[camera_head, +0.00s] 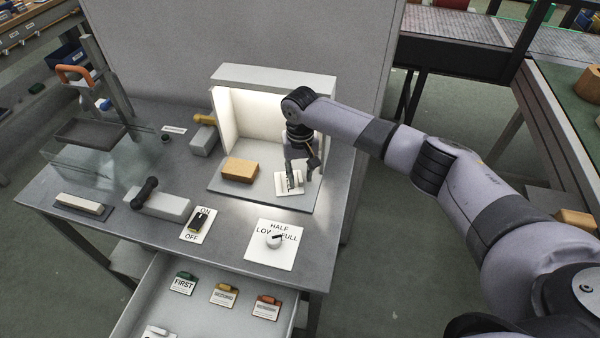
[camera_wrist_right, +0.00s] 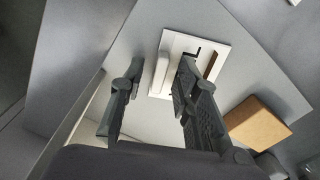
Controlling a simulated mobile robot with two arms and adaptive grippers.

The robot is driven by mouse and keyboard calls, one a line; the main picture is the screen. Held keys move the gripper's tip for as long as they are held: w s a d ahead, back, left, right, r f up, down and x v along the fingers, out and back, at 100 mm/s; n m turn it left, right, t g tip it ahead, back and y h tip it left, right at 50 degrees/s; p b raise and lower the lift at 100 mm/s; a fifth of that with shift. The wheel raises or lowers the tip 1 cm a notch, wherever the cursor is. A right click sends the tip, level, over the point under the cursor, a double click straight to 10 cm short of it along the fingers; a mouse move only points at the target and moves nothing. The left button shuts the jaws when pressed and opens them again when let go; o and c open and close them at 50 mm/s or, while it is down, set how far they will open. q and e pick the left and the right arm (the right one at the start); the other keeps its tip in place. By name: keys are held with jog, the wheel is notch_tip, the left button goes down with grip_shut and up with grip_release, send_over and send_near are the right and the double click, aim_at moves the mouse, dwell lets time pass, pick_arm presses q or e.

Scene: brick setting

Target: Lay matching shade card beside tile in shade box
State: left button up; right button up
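The shade box (camera_head: 275,78) is lit inside, at the back of the table. An orange-tan tile (camera_head: 240,169) lies on its grey floor; it also shows in the wrist view (camera_wrist_right: 257,124). A white card (camera_head: 292,190) with a raised white grip and a brown stripe lies flat to the right of the tile, with a gap between; the wrist view shows it too (camera_wrist_right: 215,50). My right gripper (camera_head: 301,174) is just over the card. Its fingers (camera_wrist_right: 150,95) are apart, with the grip between or just beyond them; contact is not visible. My left gripper is out of view.
An ON/OFF switch (camera_head: 198,222) and a LOW/HALF/FULL dial (camera_head: 274,241) sit near the front. Glass panels (camera_head: 90,165) stand left.

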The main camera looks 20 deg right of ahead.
aim_at(300, 176)
jog(key=shift+r, duration=0.1)
notch_tip(300, 176, up, 12)
jog(key=b, duration=0.1)
dwell(0.4)
dwell(0.5)
